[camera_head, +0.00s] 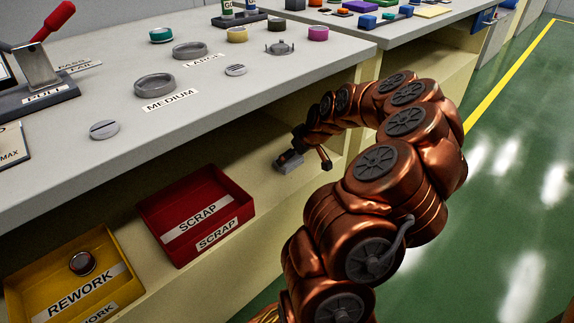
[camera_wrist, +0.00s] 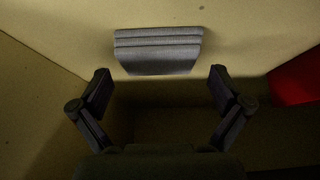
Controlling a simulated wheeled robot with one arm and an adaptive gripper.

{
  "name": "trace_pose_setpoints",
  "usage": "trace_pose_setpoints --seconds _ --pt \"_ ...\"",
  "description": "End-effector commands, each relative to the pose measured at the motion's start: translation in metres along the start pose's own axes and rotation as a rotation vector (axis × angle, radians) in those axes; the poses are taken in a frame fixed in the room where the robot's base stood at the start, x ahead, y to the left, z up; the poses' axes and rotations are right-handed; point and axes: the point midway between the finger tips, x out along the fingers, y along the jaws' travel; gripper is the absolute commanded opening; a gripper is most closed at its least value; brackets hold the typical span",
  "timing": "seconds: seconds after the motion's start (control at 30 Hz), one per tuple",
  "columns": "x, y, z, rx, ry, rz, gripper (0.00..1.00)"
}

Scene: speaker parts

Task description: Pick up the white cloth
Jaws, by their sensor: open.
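The white cloth (camera_wrist: 158,52) is a folded stack that looks grey in the shade. It lies on the beige shelf surface in the wrist view, in the upper middle. My gripper (camera_wrist: 160,82) is open and empty, with its two dark fingers apart below the cloth in that picture. The cloth is not between the fingertips. In the head view my gripper (camera_head: 305,160) reaches into the lower shelf under the bench top. A small grey piece (camera_head: 288,163) beside it there seems to be the cloth, partly hidden by the gripper.
A red SCRAP bin (camera_head: 215,239) and a yellow REWORK bin (camera_head: 87,303) with a round part stand on the lower shelf. The bench top (camera_head: 115,100) above carries rings, discs and a red-handled lever press (camera_head: 45,60). Shelf walls enclose the gripper closely.

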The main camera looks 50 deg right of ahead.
Motion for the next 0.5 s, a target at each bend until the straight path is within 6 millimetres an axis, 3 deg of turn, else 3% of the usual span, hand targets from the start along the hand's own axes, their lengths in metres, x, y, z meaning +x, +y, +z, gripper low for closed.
trace_pose_setpoints --seconds 0.03,0.2,0.43,0.5 --pt "0.012 -0.001 0.003 -0.001 -0.001 -0.002 1.00" --pt "0.028 -0.001 0.001 -0.002 0.001 -0.002 1.00" --pt "0.028 -0.001 0.000 -0.001 0.002 -0.001 1.00" --pt "0.028 -0.001 0.000 -0.002 0.002 -0.001 0.94"
